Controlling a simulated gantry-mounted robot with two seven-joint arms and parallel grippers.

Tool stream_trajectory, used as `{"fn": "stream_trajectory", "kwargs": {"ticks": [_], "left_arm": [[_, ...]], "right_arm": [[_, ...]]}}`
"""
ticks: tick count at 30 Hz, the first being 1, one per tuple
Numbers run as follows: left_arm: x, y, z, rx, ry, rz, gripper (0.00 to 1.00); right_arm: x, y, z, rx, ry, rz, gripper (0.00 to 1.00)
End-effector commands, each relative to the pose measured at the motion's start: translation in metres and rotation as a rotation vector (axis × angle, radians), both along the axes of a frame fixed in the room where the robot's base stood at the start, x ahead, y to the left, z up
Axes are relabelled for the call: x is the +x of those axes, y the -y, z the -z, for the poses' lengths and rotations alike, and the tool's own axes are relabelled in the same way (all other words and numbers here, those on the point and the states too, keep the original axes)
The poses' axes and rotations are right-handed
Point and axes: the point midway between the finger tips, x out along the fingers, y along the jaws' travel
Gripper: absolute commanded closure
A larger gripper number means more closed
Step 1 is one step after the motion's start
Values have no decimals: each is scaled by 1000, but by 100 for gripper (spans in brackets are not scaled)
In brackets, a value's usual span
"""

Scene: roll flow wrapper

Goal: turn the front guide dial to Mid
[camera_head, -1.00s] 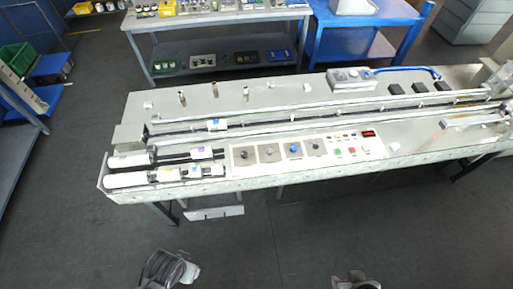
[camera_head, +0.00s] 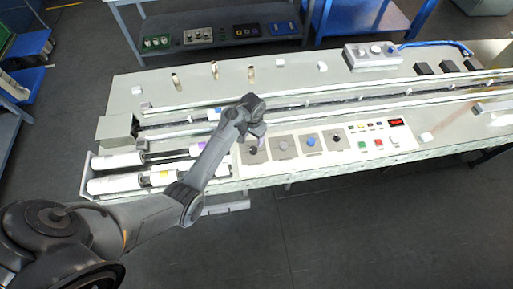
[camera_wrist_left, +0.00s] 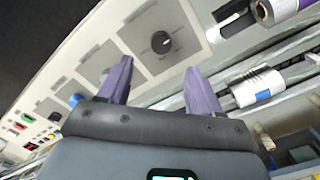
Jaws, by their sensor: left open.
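The control panel's row of dials lies along the machine's front edge. The leftmost black dial (camera_wrist_left: 161,42) sits on a grey square plate in the left wrist view; in the head view this dial (camera_head: 253,150) is close beside my gripper. To its right are a grey dial (camera_head: 283,145), a blue dial (camera_head: 310,141) and another dark dial (camera_head: 337,139). The labels are too small to read, so I cannot tell which is the front guide dial. My left gripper (camera_wrist_left: 158,68) is open, its purple fingers apart and pointing toward the black dial, with nothing between them. My right gripper is out of view.
White rolls (camera_head: 115,161) lie on the machine's left end. Long rails (camera_head: 340,97) run behind the panel. Push buttons and a red display (camera_head: 396,123) are right of the dials. A grey box with knobs (camera_head: 372,55) stands at the back.

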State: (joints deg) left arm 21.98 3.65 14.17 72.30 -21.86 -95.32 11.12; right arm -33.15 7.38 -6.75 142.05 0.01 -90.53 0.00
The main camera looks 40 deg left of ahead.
Motion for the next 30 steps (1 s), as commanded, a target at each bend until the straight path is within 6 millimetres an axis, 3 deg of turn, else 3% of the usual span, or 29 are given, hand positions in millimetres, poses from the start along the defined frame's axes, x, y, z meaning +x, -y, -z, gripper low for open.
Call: {"fn": "stream_trajectory", "kwargs": {"ticks": [5, 18, 30], "left_arm": [[3, -1, 14, 1, 6, 0, 36], [3, -1, 82, 3, 6, -2, 36], [3, -1, 102, 3, 8, -1, 36]], "right_arm": [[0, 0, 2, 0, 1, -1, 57], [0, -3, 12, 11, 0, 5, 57], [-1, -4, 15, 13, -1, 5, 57]]}}
